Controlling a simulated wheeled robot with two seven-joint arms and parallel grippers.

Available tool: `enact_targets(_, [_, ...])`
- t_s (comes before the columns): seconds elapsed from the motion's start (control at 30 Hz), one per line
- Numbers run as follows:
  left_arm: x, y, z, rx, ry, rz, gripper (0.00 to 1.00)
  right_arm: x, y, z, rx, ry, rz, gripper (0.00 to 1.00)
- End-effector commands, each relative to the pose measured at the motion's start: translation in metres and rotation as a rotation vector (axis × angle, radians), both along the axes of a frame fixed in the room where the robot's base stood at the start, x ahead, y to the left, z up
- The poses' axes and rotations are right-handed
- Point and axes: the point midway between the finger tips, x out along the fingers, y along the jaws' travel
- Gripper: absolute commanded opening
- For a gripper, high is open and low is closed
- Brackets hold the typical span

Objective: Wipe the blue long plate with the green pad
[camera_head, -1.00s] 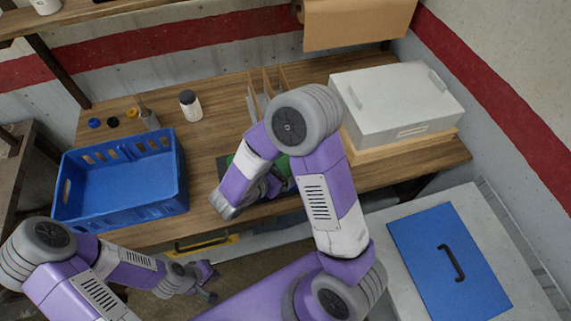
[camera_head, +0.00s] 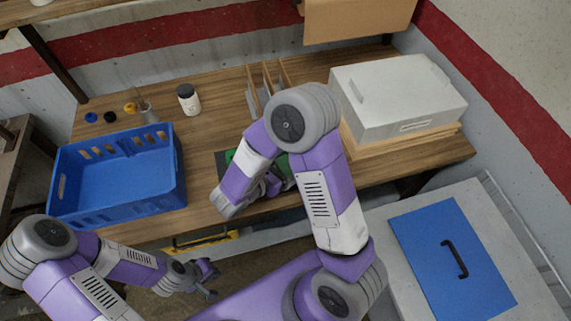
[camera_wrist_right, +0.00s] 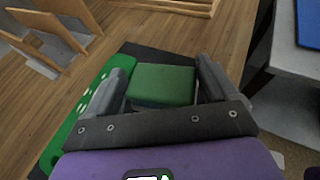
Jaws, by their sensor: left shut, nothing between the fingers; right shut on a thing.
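In the right wrist view my right gripper (camera_wrist_right: 163,72) is shut on the green pad (camera_wrist_right: 165,87), a small block between its fingers. It is over a dark mat (camera_wrist_right: 145,52) on the table; whether the pad touches the surface below, I cannot tell. A long green plate (camera_wrist_right: 75,128) with pale holes lies beside the left finger. I cannot make out a long blue plate here. In the head view my right arm hides most of this spot; some green (camera_head: 231,155) shows beside it. My left gripper (camera_head: 211,279) is shut and empty, low in front of the table.
A blue crate (camera_head: 118,205) stands on the table's left. A bottle (camera_head: 188,100), small caps and upright dividers (camera_head: 262,88) are behind. A grey case (camera_head: 395,95) sits at the back right. A blue panel with a black handle (camera_head: 453,258) lies on a white cabinet at right.

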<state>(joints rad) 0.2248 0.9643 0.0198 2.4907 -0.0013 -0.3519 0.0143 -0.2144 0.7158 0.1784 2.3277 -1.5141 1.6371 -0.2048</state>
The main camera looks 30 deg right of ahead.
Motion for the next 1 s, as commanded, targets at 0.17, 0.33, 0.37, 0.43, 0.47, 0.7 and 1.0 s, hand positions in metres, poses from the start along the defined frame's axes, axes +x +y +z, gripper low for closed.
enact_targets(0.17, [0.0, 0.0, -0.004, 0.0, 0.0, 0.0, 0.0, 0.0, 0.0, -0.005, 0.0, 0.0, 0.0, 0.56])
enact_targets(0.33, [0.0, 0.0, -0.007, 0.0, 0.0, 0.0, 0.0, 0.0, 0.0, -0.008, 0.0, 0.0, 0.0, 0.56])
enact_targets(0.37, [0.0, 0.0, -0.008, 0.0, 0.0, 0.0, 0.0, 0.0, 0.0, -0.009, 0.0, 0.0, 0.0, 0.56])
enact_targets(0.43, [0.0, 0.0, -0.009, 0.0, 0.0, 0.0, 0.0, 0.0, 0.0, -0.01, 0.0, 0.0, 0.0, 0.56])
enact_targets(0.47, [0.0, 0.0, -0.009, 0.0, 0.0, 0.0, 0.0, 0.0, 0.0, -0.011, 0.0, 0.0, 0.0, 0.56])
enact_targets(0.7, [0.0, 0.0, -0.014, 0.0, 0.0, 0.0, 0.0, 0.0, 0.0, -0.015, 0.0, 0.0, 0.0, 0.56])
enact_targets(1.0, [0.0, 0.0, -0.017, 0.0, 0.0, 0.0, 0.0, 0.0, 0.0, -0.019, 0.0, 0.0, 0.001, 0.56])
